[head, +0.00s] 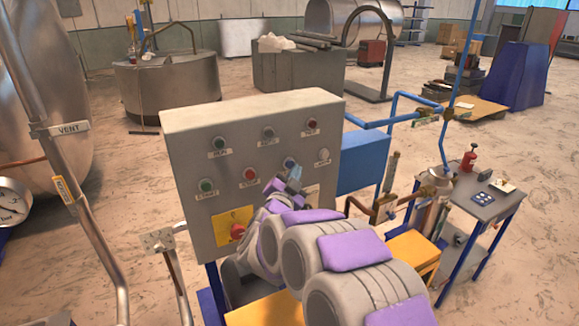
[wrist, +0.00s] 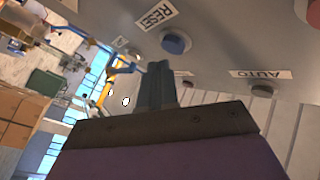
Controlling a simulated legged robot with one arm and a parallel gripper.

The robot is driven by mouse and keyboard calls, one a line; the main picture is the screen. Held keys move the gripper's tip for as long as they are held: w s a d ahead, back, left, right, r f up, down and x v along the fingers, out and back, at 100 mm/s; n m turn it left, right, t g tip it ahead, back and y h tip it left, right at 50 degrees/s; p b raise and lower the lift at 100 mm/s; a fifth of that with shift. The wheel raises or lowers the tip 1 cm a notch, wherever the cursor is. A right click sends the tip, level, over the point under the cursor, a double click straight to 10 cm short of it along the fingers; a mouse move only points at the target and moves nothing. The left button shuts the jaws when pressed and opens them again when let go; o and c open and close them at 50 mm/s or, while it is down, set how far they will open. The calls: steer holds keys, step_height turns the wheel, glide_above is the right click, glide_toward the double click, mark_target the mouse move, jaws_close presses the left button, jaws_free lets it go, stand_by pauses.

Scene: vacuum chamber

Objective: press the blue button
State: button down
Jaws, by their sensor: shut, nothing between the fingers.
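The blue button (head: 289,162) is on the front of a grey control panel (head: 185,130), partly hidden by my gripper (head: 293,174) in the head view. In the wrist view the blue button (wrist: 175,42) is round and sits beside a label reading RESET. My gripper (wrist: 163,68) is shut and empty, with its fingertips just below the button in the picture. The tips look very close to it. I cannot tell whether they touch it.
A green button (head: 206,185) and a red button (head: 250,174) sit left of the blue one. A white knob (head: 323,155) is to its right. A red switch on a yellow plate (head: 237,231) is lower left. Blue pipes (head: 400,105) run right of the panel.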

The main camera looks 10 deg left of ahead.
steer(key=shift+s, duration=0.1)
steer(key=s+d, duration=0.1)
steer(key=s, duration=0.1)
steer(key=s+d+b, duration=0.1)
steer(key=s+d, duration=0.1)
steer(key=shift+r+b, duration=0.1)
steer(key=shift+b, duration=0.2)
steer(key=shift+a, duration=0.1)
stand_by(0.5)
